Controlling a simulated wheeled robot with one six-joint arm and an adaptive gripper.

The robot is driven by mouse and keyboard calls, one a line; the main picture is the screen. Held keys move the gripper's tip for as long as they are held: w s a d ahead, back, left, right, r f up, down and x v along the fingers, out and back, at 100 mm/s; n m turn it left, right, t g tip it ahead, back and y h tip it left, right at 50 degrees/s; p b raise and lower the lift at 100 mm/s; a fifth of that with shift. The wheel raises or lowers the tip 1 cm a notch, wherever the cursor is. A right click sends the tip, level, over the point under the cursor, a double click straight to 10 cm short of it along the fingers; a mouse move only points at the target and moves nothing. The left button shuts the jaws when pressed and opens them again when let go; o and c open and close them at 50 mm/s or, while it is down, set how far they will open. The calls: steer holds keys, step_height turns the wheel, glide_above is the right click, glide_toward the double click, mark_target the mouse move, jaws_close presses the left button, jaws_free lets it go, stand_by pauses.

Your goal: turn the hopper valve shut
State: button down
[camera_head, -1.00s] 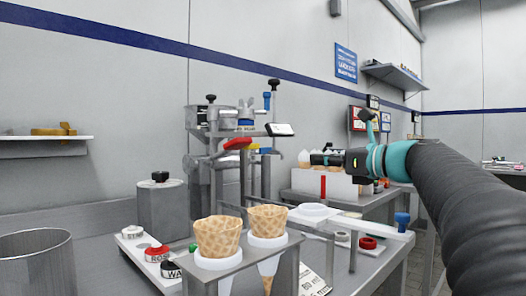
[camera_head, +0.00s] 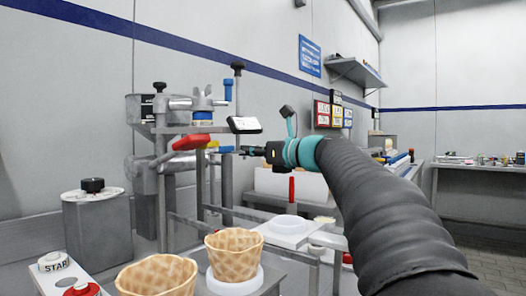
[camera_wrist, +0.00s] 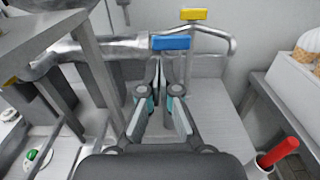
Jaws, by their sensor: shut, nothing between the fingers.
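A metal machine with pipes stands on the bench in the head view. It carries a red handle (camera_head: 188,142), a yellow handle (camera_head: 213,145) and a blue handle (camera_head: 226,149). I cannot tell which of these is the hopper valve. My gripper (camera_head: 243,151) is just right of the blue handle, shut and empty. In the wrist view my gripper (camera_wrist: 167,68) points at the blue handle (camera_wrist: 170,43) on a grey pipe, with the yellow handle (camera_wrist: 194,15) beyond it. I cannot tell whether the fingertips touch the blue handle. The red handle is not seen there.
A grey box with a black knob (camera_head: 92,186) and a START button (camera_head: 53,262) are at left. A red upright bar (camera_head: 291,189) stands before a white box behind my gripper. A post stands near the handles.

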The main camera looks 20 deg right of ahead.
mark_target(223, 149)
steer(key=x, duration=0.5)
steer(key=shift+w+a, duration=0.25)
steer(key=shift+w, duration=0.1)
steer(key=shift+s+h, duration=0.1)
steer(key=shift+h, duration=0.2)
steer(key=shift+a+m, duration=0.15)
steer(key=shift+m, duration=0.15)
steer(key=shift+t, duration=0.3)
